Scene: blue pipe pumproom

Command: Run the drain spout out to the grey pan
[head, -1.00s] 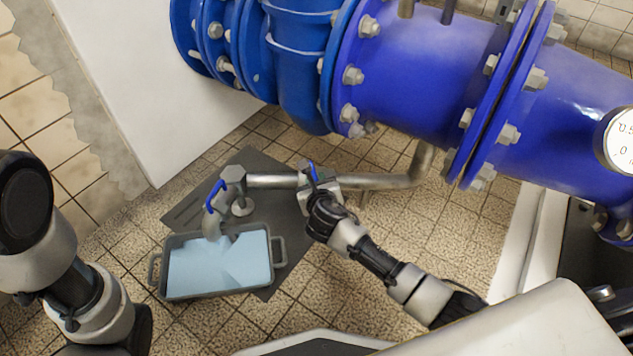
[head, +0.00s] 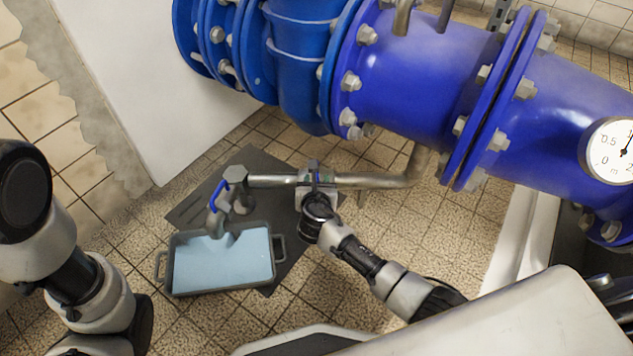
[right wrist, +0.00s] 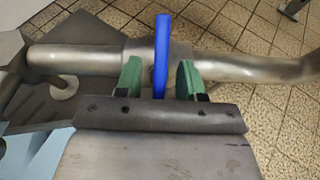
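The drain spout (head: 215,222) is a grey bent outlet with a blue handle (head: 217,194), at the left end of a thin metal pipe (head: 272,181). Its mouth is over the back edge of the grey pan (head: 171,270), whose inside shows a pale blue surface. My right gripper (head: 316,184) is at a valve body farther right on the pipe. In the right wrist view, its green fingertips (right wrist: 157,78) stand on either side of an upright blue lever (right wrist: 162,45), with a small gap on each side. My left arm shows at the left; its gripper is out of view.
The pan stands partly on a dark mat (head: 262,165) on the tiled floor. Large blue flanged pipes (head: 400,85) run above and behind, with a round gauge (head: 612,150) at right. A white block (head: 150,90) stands behind at left. Tiled floor is clear around my right forearm.

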